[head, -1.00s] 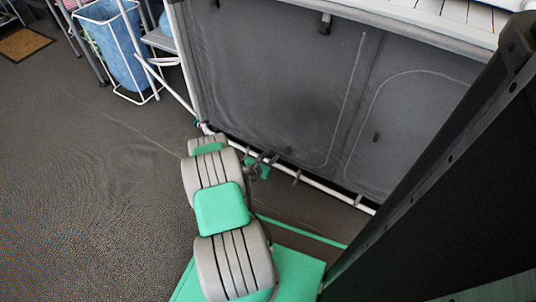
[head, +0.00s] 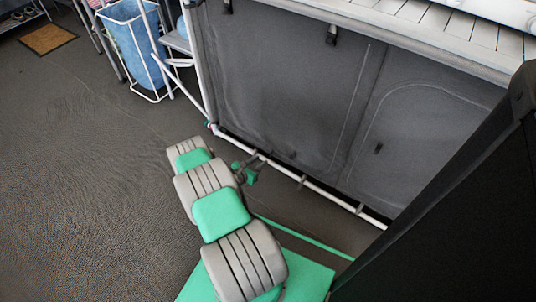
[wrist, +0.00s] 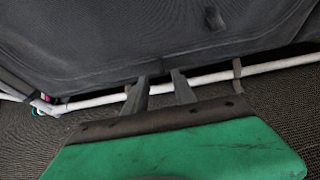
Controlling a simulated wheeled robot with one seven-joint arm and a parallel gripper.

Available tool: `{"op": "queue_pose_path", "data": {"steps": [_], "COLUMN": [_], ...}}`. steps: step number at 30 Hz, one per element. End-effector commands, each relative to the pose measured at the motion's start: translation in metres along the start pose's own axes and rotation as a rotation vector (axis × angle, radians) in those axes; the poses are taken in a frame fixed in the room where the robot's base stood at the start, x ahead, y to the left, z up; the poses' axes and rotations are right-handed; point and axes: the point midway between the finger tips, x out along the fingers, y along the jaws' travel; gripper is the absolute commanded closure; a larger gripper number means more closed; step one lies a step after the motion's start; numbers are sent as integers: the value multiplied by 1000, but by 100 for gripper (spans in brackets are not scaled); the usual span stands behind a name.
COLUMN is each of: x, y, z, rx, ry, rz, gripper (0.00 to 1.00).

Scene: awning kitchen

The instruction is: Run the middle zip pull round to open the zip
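The grey fabric front of the kitchen unit (head: 280,85) has pale curved zip lines. A small dark tab, which looks like a zip pull (head: 378,148), hangs inside the arched line on the right panel. Another pale line (head: 352,110) runs down the panel left of it; I cannot make out a pull on that line. My gripper (head: 251,171) is low by the unit's bottom rail, left of and below the tab. In the wrist view my gripper (wrist: 160,82) has its two dark fingers apart, with nothing seen between them. No zip pull shows in the wrist view.
A white rail (head: 300,179) runs along the unit's foot, close to my fingers, and also crosses the wrist view (wrist: 215,77). Dark straps (head: 332,35) hang from the top edge. A blue bin in a white frame (head: 135,50) stands left. Open floor lies at left.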

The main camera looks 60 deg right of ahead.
Motion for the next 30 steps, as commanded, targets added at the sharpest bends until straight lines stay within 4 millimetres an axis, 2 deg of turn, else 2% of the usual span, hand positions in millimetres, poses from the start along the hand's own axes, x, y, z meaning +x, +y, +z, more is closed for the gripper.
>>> {"op": "queue_pose_path", "data": {"steps": [1, 6, 10, 20, 30], "x": [11, 46, 65, 70, 70], "y": [-2, -3, -3, -1, -1], "z": [-5, -6, -5, -2, -2], "rx": [5, 6, 4, 0, 0], "ry": [-1, -2, -1, 0, 0], "rz": [-5, -7, -5, -2, -1], "gripper": [68, 68, 68, 68, 96]}}
